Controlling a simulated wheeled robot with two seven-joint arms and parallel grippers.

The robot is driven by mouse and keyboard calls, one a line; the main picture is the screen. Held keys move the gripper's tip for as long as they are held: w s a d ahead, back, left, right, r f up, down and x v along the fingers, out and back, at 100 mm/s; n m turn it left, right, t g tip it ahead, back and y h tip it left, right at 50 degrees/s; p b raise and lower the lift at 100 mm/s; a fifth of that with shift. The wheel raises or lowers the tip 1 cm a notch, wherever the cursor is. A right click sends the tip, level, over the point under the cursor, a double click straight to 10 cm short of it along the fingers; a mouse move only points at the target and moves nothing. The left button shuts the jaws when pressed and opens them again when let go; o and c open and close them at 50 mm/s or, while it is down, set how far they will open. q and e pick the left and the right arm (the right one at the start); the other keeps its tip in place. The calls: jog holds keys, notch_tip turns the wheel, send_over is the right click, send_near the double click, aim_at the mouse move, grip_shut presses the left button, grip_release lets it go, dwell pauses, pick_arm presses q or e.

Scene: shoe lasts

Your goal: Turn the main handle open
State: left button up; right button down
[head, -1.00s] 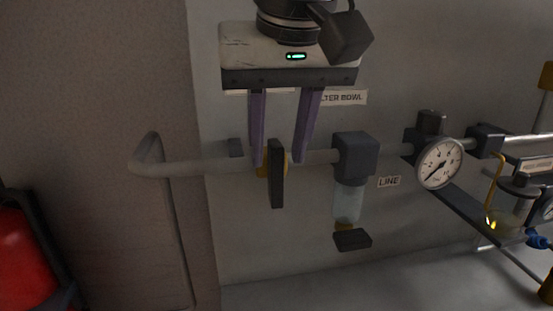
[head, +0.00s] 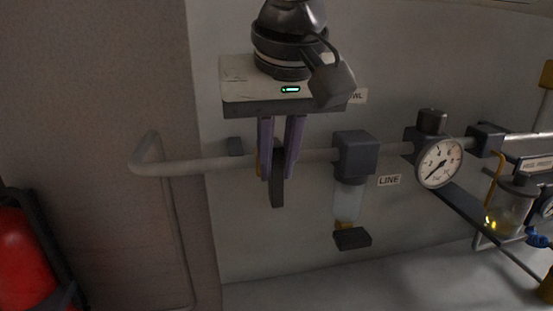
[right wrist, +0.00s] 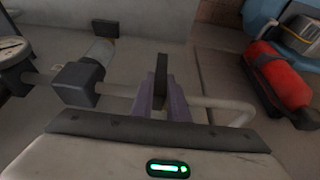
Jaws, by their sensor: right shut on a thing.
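The main handle (head: 277,190) is a dark flat lever on the grey pipe, hanging straight down across it. A bit of its yellow mount (head: 259,165) shows behind the fingers. My right gripper (head: 279,177) comes down from above with its two purple fingers shut on the upper part of the lever. In the right wrist view the handle (right wrist: 160,82) stands between the purple fingers (right wrist: 163,95). My left gripper is not in view.
The grey pipe (head: 205,166) runs along the wall to a filter bowl (head: 348,200), a pressure gauge (head: 439,162) and more fittings at right. A dark block (head: 352,238) sits below the bowl. A red extinguisher (head: 22,255) stands at lower left.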

jog(key=shift+a+h, duration=0.1)
jog(key=shift+h, duration=0.2)
jog(key=shift+s+a+f+n+t+h, duration=0.1)
jog(key=shift+a+n+t+h, duration=0.15)
jog(key=shift+h, duration=0.7)
jog(key=shift+a+f+n+t+h, duration=0.1)
jog(key=shift+n+t+h, duration=0.1)
jog(key=shift+h, duration=0.7)
jog(key=shift+s+a+f+n+t+h, duration=0.15)
jog(key=shift+a+n+h, duration=0.1)
jog(key=shift+h, duration=0.7)
jog(key=shift+w+r, duration=0.1)
jog(key=c, duration=1.7)
grip_release()
notch_tip(320, 180, up, 10)
jog(key=shift+r, duration=0.1)
